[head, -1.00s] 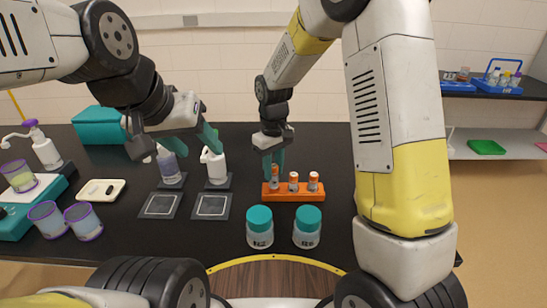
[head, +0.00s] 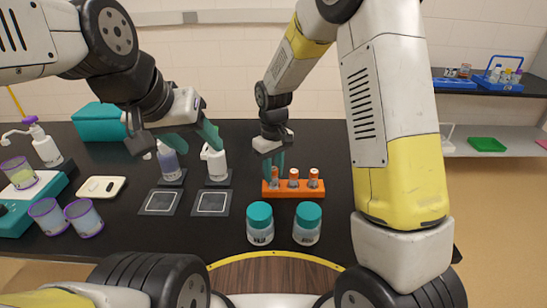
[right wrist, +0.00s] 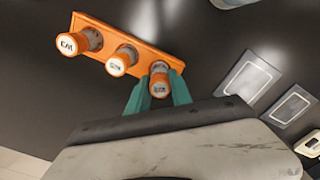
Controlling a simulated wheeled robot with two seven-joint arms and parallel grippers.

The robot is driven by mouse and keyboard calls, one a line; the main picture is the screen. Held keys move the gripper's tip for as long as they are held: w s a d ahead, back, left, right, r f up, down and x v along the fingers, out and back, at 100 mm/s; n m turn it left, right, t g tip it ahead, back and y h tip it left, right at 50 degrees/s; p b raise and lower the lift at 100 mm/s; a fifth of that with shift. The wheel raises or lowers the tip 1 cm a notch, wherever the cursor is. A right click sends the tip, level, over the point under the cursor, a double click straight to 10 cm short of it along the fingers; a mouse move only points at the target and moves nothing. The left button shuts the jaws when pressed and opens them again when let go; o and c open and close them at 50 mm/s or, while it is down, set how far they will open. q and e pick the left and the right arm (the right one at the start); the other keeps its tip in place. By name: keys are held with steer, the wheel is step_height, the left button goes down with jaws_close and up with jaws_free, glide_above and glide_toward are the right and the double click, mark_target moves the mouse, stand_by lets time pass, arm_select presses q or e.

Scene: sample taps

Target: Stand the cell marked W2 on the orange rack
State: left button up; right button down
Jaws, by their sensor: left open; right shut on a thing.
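The orange rack (head: 293,194) stands on the black bench, and it also shows in the right wrist view (right wrist: 104,62). Three orange-capped cells stand in a row at it. My right gripper (head: 274,164) is shut on the cell (head: 274,182) at the rack's left end in the head view. In the right wrist view that cell (right wrist: 159,84) is between the teal fingers; its cap mark is too small to read, and its base is hidden. The middle cell (right wrist: 121,60) and the far cell (right wrist: 76,43) are apart from the fingers. My left gripper (head: 178,140) is open and empty above the bench.
Two teal-lidded jars (head: 260,222) (head: 307,223) stand in front of the rack. Two dark square pads (head: 160,202) (head: 211,203) with bottles behind them lie left of it. Purple-rimmed cups (head: 84,218) and a pale tray (head: 100,187) are further left. Bench right of the rack is partly hidden by my arm.

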steer(key=shift+f, duration=0.3)
steer(key=shift+c, duration=2.2)
jaws_free()
steer(key=shift+r, duration=0.1)
steer(key=shift+r, duration=3.45)
